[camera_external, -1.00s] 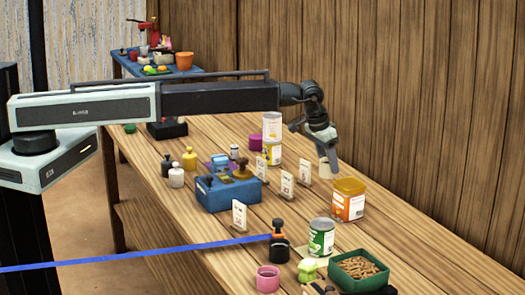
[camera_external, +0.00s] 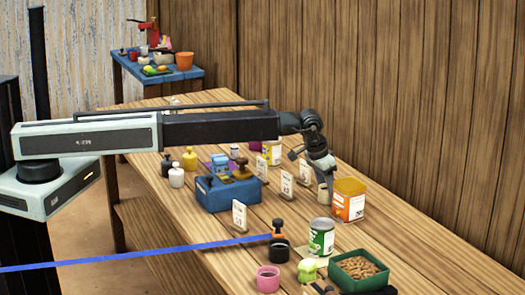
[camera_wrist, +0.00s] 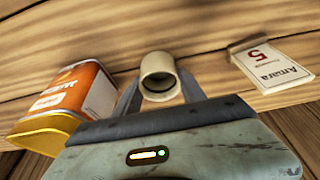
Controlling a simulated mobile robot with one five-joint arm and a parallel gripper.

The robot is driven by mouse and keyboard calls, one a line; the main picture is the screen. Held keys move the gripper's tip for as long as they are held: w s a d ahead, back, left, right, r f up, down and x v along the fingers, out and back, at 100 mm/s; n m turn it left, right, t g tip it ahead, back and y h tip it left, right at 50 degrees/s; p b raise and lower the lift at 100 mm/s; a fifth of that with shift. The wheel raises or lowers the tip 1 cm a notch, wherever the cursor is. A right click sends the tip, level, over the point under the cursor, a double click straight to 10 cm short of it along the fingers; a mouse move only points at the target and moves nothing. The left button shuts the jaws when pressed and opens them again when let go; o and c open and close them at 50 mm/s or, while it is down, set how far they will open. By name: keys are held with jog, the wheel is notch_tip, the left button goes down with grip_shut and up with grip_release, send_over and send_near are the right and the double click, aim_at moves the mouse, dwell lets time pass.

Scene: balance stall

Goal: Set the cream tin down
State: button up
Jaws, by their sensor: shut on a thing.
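The cream tin (camera_external: 323,195) is a small pale cylinder beside the orange jar. In the wrist view the cream tin (camera_wrist: 158,72) sits between my two fingers, with its dark round end facing the camera. My gripper (camera_external: 322,182) points down and is shut on the tin. It also shows in the wrist view (camera_wrist: 158,92). The tin is close above or on the wooden table (camera_external: 335,270); I cannot tell whether it touches.
The yellow-lidded orange jar (camera_external: 348,202) stands close to the right of the tin, and also shows left in the wrist view (camera_wrist: 92,88). A price card reading "Amara 5" (camera_wrist: 275,65) stands on the other side. A green can (camera_external: 321,238) and blue box (camera_external: 228,192) are nearer the camera.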

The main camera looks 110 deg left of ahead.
jog(key=o, duration=1.5)
jog(key=p+v, duration=1.2)
jog(key=shift+r, duration=0.15)
jog(key=s+d+m, duration=0.3)
jog(key=s+d, duration=0.4)
jog(key=d, duration=0.6)
jog(key=s+d+m+g+h, duration=0.1)
jog(key=s+d+m, duration=0.2)
jog(key=s+d, duration=0.5)
jog(key=s+d+f+m+g+h, duration=0.1)
jog(key=s+d+m, duration=0.2)
jog(key=s+d, duration=0.5)
jog(key=d, duration=1.2)
jog(key=shift+s+d, duration=0.25)
